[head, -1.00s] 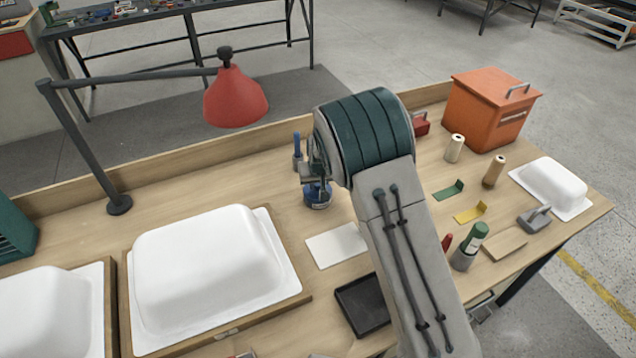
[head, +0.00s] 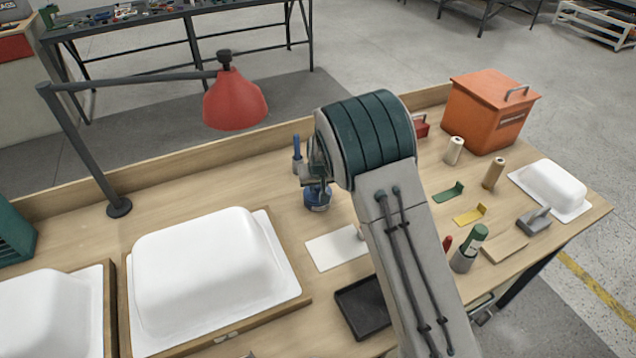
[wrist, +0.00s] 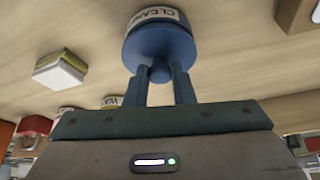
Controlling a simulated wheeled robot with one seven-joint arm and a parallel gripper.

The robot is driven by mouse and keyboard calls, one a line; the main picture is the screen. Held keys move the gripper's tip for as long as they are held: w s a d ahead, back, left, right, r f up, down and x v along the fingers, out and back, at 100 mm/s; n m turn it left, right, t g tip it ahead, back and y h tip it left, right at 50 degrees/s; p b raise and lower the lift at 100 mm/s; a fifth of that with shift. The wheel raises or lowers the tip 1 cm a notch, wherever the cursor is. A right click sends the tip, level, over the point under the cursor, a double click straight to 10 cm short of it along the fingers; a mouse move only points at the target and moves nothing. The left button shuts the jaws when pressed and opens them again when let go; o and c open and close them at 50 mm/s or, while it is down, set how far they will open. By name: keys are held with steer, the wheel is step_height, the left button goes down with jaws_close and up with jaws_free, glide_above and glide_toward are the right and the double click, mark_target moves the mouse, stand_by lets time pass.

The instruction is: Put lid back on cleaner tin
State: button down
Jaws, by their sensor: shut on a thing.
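The blue cleaner tin (head: 317,203) stands upright on the bench, partly hidden by my gripper (head: 314,176) above it. In the wrist view, my gripper (wrist: 160,76) is shut on the small knob of the blue lid (wrist: 160,46). The lid lies in line with the tin, whose pale label (wrist: 156,14) shows part of the word "CLEANER". Lid and tin look close together or touching; I cannot tell whether the lid is fully seated.
A blue-handled tool in a holder (head: 297,155) stands just behind the tin. A white mat (head: 335,249) and a black tray (head: 362,308) lie in front. An orange box (head: 488,112) stands right.

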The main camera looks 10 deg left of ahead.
steer(key=shift+f, duration=0.75)
steer(key=c, duration=0.7)
jaws_free()
steer(key=shift+o, duration=0.2)
steer(key=shift+r, duration=0.15)
steer(key=shift+r+p, duration=2.1)
steer(key=shift+r, duration=1.45)
jaws_close()
steer(key=shift+f, duration=0.2)
